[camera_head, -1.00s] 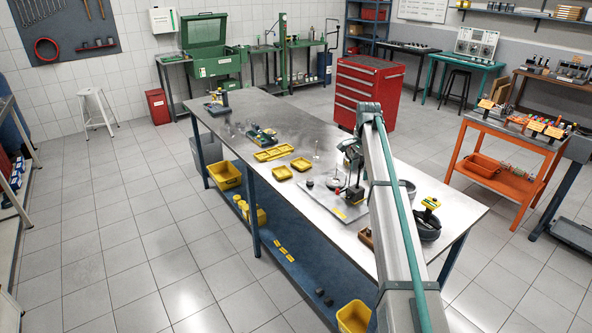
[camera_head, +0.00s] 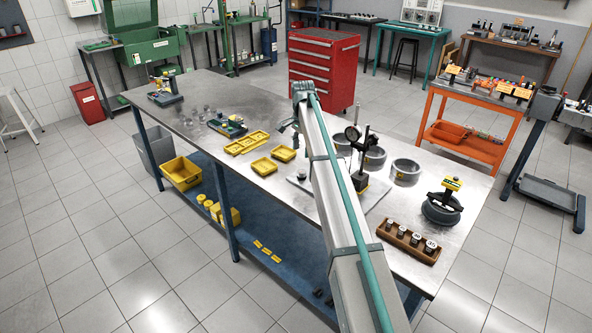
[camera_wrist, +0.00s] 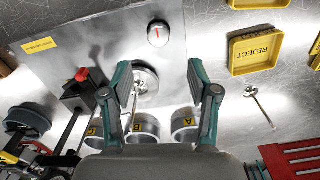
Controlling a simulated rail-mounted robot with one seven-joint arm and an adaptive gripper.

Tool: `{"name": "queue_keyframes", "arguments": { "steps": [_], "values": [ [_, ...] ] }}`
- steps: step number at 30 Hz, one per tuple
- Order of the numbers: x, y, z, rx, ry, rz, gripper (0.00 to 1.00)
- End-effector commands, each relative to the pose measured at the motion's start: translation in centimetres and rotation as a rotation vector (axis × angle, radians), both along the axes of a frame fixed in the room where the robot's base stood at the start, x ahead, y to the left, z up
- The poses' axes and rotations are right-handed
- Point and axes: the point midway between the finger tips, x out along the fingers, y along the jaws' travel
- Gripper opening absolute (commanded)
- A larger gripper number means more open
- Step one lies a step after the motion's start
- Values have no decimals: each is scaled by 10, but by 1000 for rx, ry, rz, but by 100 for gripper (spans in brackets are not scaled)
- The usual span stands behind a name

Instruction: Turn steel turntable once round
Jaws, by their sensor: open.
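The steel turntable (camera_wrist: 151,79) is a small bright round disc in the wrist view, at the edge of a flat steel plate (camera_wrist: 95,35). A thin stemmed piece (camera_wrist: 136,98) overlaps its left side; I cannot tell whether it rests on it. My gripper (camera_wrist: 158,66) is open and empty, with its two green-backed fingers on either side of the disc in the picture. I see no contact with it. In the head view my gripper (camera_head: 289,125) is a small grey shape left of my arm, and my arm hides the turntable.
A dial stand (camera_head: 357,165) with a black base rises from the plate, near my arm. Several grey rings (camera_head: 406,173) stand behind and right of it. Yellow trays (camera_head: 264,166) lie left. A wooden block (camera_head: 409,243) sits front right.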

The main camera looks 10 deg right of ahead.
Motion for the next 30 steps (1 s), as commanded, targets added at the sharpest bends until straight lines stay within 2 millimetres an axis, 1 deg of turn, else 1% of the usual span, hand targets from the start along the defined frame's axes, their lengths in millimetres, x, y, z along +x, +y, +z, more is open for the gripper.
{"name": "queue_keyframes", "arguments": {
  "steps": [5, 13, 18, 24, 30],
  "values": [
    [-2, 0, -22, 0, 2, 0, 60],
    [-1, 0, -68, 0, 2, 0, 60],
    [-1, 0, -89, 0, 1, 0, 60],
    [-1, 0, -99, 0, 1, 0, 60],
    [0, 0, -100, 0, 0, 0, 60]
  ]
}}
